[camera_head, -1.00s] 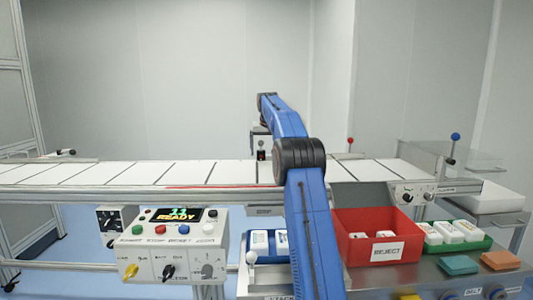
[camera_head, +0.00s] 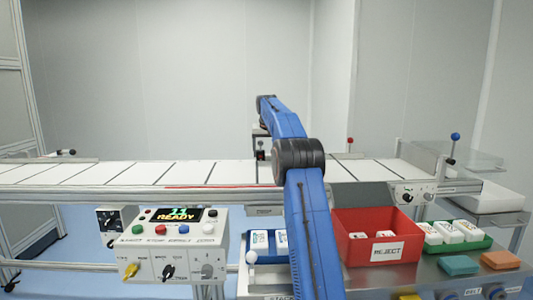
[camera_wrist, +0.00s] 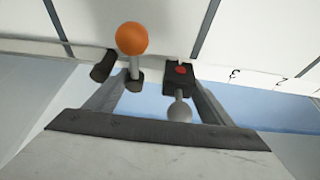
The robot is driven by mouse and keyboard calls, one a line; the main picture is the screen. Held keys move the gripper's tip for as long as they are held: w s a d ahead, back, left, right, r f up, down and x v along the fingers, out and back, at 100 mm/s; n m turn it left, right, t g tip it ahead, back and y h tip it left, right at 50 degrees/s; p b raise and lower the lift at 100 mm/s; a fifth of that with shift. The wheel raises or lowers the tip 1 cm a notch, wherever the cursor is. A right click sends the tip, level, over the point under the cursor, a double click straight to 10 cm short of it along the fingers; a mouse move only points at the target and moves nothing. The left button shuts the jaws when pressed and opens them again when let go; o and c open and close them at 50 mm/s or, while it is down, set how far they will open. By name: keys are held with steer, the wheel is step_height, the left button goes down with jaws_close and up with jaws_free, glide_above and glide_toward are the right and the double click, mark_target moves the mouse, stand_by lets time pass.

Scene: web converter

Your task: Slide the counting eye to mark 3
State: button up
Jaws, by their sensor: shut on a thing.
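The counting eye (camera_wrist: 179,76), a small black block with a red spot, sits at the belt's rail in the wrist view. A grey ball knob (camera_wrist: 179,112) projects from it. My gripper (camera_wrist: 158,84) has its fingers at the block, and I read it as shut on the eye; the exact contact is unclear. An orange ball (camera_wrist: 131,38) on a short stem stands just left of the eye. Mark 3 (camera_wrist: 234,75) is printed on the strip to the right of the eye, and mark 2 (camera_wrist: 281,80) is farther right. In the head view my gripper (camera_head: 260,143) is small beyond the belt.
The pale belt (camera_head: 120,173) with dark cross lines runs across the head view. A control console (camera_head: 172,242) reading READY stands front left. A red reject bin (camera_head: 345,222) and a green tray (camera_head: 480,244) stand front right. A blue-knobbed lever (camera_head: 455,137) rises at the right.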

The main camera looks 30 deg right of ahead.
steer(key=shift+w+a, duration=0.85)
steer(key=shift+a, duration=0.55)
steer(key=shift+w+a, duration=0.9)
steer(key=shift+a, duration=0.55)
steer(key=shift+w+a, duration=0.85)
steer(key=shift+a, duration=0.55)
stand_by(0.7)
steer(key=o, duration=1.4)
steer(key=shift+r, duration=0.1)
